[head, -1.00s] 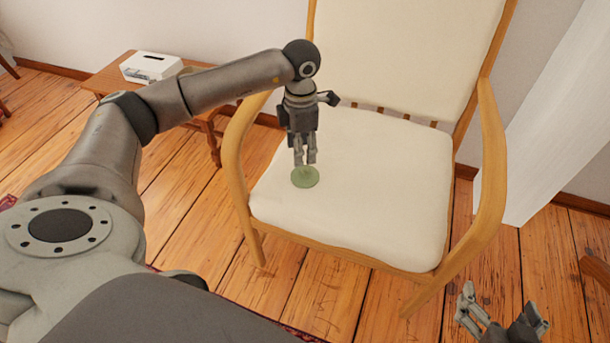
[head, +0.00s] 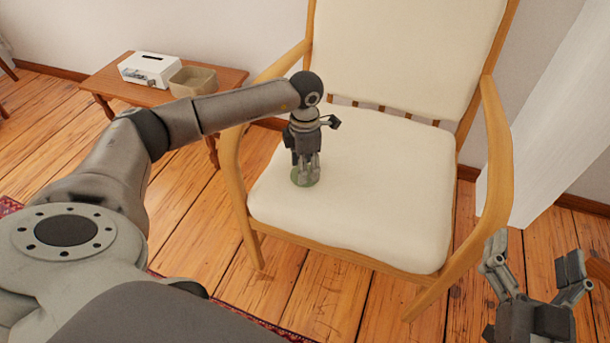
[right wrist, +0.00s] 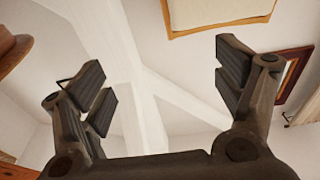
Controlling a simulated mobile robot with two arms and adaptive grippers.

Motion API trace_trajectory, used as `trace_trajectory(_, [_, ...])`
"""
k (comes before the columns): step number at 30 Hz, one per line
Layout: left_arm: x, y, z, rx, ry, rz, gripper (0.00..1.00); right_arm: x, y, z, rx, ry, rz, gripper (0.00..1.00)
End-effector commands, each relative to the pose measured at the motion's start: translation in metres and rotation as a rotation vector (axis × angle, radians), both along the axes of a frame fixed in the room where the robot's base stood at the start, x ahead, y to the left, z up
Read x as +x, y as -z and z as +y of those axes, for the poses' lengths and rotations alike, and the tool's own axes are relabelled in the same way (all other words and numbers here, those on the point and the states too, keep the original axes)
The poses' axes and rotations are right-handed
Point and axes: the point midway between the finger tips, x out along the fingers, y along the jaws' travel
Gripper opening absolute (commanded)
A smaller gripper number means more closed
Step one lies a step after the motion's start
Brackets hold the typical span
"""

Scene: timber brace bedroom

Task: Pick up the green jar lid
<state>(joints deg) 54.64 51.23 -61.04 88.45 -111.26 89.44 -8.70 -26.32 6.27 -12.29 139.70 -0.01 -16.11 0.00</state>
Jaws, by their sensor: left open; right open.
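The green jar lid (head: 301,182) lies flat on the cream seat of the armchair, near its left front part. My left gripper (head: 306,180) points down right at the lid, and its fingers hide part of it. The fingers are open; I cannot tell whether they touch the lid. My right gripper (head: 532,255) is open and empty at the lower right, apart from the chair. It also shows in the right wrist view (right wrist: 162,85), fingers wide apart with nothing between them.
The wooden armchair (head: 385,200) has raised armrests on both sides, the left one (head: 235,150) close to my left arm. A small wooden table (head: 112,88) behind holds a white box (head: 152,69) and a beige basket (head: 193,80). The rest of the seat is clear.

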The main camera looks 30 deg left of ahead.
Motion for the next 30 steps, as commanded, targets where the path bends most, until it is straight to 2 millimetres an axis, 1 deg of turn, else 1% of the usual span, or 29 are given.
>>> trace_trajectory(1, [-0.0001,0.0036,-0.0001,0.0,0.0,0.0,0.47,-0.0002,-0.0029,0.0005,0.006,-0.001,-0.019,0.87])
trace_trajectory(4, [-0.0001,0.0057,0.0,0.0,0.001,0.0,0.47,-0.0006,-0.0076,0.0009,0.011,-0.002,-0.042,0.87])
trace_trajectory(11, [-0.0002,0.0058,-0.0001,0.0,0.001,0.0,0.47,-0.0007,-0.0087,0.001,0.012,-0.002,-0.044,0.87])
trace_trajectory(22, [-0.0002,0.0056,-0.0001,0.0,0.0,0.0,0.0,-0.0007,-0.0086,0.001,0.012,-0.002,-0.044,0.87])
trace_trajectory(30, [-0.0001,0.0051,0.0,0.0,0.0,0.0,0.0,-0.0007,-0.0087,0.0009,0.011,-0.002,-0.044,0.87])
